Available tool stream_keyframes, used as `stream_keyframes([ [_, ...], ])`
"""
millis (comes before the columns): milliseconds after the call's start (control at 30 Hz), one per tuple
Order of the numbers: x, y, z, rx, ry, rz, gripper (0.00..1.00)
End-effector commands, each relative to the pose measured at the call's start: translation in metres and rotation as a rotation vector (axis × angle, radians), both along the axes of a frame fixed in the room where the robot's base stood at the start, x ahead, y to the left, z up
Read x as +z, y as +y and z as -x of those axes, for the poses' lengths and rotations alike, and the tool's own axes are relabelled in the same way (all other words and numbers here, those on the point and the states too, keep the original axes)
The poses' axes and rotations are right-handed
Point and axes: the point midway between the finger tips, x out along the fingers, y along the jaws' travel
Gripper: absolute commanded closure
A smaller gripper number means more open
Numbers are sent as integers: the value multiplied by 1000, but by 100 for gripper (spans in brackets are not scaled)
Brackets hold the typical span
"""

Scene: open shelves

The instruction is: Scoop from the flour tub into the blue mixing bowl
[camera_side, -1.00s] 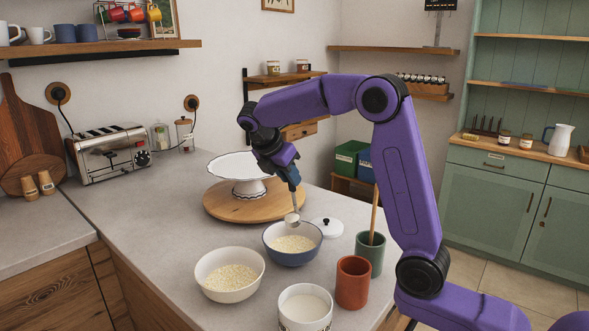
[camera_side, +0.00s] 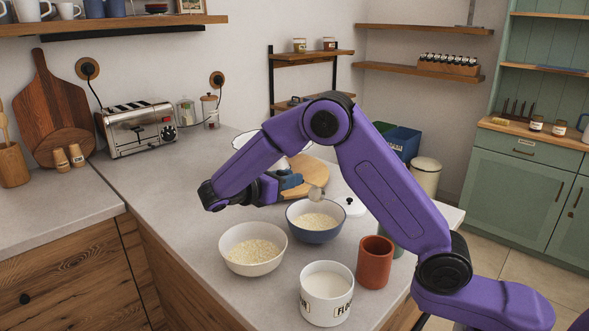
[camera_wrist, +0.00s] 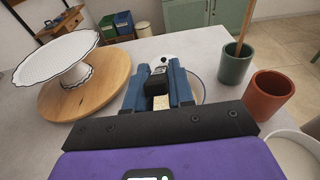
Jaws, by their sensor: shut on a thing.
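The flour tub (camera_side: 327,305) is white, labelled and filled with white powder, at the front of the counter. The blue mixing bowl (camera_side: 316,236) stands behind it and holds pale, grainy contents. My gripper (camera_side: 290,182) is shut on the handle of a small grey scoop (camera_side: 317,195). The scoop head is tilted above the back part of the blue bowl; whether anything is in it, I cannot tell. In the wrist view the dark scoop handle (camera_wrist: 158,73) sits between my blue fingers, which hide most of the bowl.
A white bowl (camera_side: 253,263) of pale grains stands left of the blue bowl. A terracotta cup (camera_side: 375,265) and a green cup (camera_wrist: 234,66) with a wooden stick stand to the right. A white lid (camera_side: 354,207) lies behind. A cake stand (camera_wrist: 57,55) rests on a round wooden board (camera_wrist: 95,92).

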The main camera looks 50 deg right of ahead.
Motion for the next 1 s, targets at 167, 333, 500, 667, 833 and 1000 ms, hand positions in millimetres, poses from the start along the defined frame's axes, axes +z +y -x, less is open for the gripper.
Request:
stream_keyframes([
  [167, -16, 12, 0, 2, 4, 157, 100],
  [333, -27, 20, 0, 2, 3, 284, 100],
  [500, -34, 26, 0, 1, 2, 369, 100],
  [667, -36, 28, 0, 1, -1, 402, 100],
  [833, -36, 28, 0, 1, -1, 407, 100],
  [1000, -36, 28, 0, 1, -1, 406, 100],
])
